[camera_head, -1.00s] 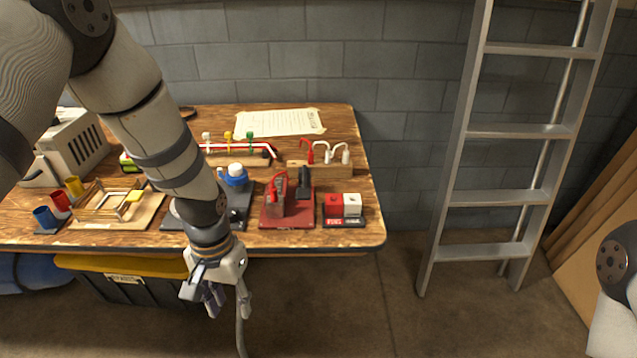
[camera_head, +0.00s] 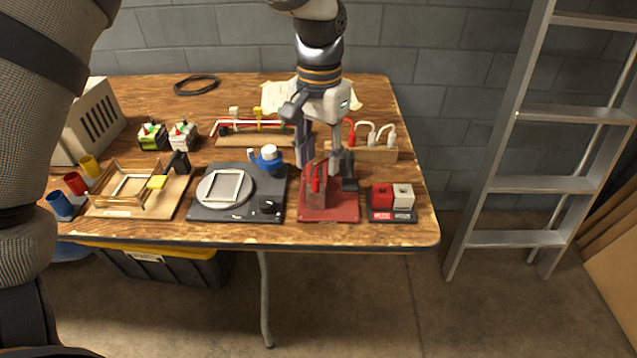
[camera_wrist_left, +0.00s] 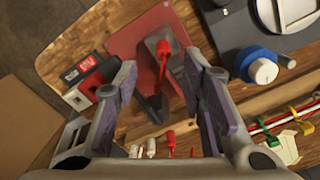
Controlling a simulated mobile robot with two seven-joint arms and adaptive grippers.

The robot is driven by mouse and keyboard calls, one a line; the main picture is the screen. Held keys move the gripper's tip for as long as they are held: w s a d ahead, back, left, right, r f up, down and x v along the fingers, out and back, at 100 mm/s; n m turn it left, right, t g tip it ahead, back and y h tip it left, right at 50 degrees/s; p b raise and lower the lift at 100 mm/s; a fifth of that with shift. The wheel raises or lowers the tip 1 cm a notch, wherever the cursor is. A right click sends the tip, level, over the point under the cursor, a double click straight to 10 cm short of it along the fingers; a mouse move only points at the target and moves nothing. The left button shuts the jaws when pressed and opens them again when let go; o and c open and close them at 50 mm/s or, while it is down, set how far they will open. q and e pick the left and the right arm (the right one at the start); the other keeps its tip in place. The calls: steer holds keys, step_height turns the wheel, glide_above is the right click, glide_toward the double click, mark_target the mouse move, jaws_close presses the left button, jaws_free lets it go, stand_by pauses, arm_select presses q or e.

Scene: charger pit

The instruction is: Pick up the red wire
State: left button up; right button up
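A red wire (camera_head: 317,178) sits on a grey block on the dark red base plate (camera_head: 330,214) near the table's front. In the left wrist view, the red wire (camera_wrist_left: 164,56) lies between and beyond the fingers. My left gripper (camera_head: 320,160) points down over the plate, fingers spread, partly hiding what is behind. In the left wrist view my left gripper (camera_wrist_left: 160,80) is open and empty. Another short red lead (camera_head: 350,129) stands in a wooden block behind, beside white ones. I cannot tell whether a finger touches anything. My right gripper is not in view.
A red and white block pair (camera_head: 392,197) stands right of the plate. A wooden block (camera_head: 376,154) is behind. A ladder (camera_head: 543,184) stands right of the table.

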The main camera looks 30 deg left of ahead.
mark_target(316, 177)
arm_select(q)
steer(key=f, duration=0.4)
steer(key=shift+s+a+f, duration=0.2)
steer(key=shift+s+f, duration=0.15)
steer(key=shift+s, duration=0.05)
steer(key=shift+f, duration=0.25)
jaws_close()
steer(key=shift+w+r, duration=0.1)
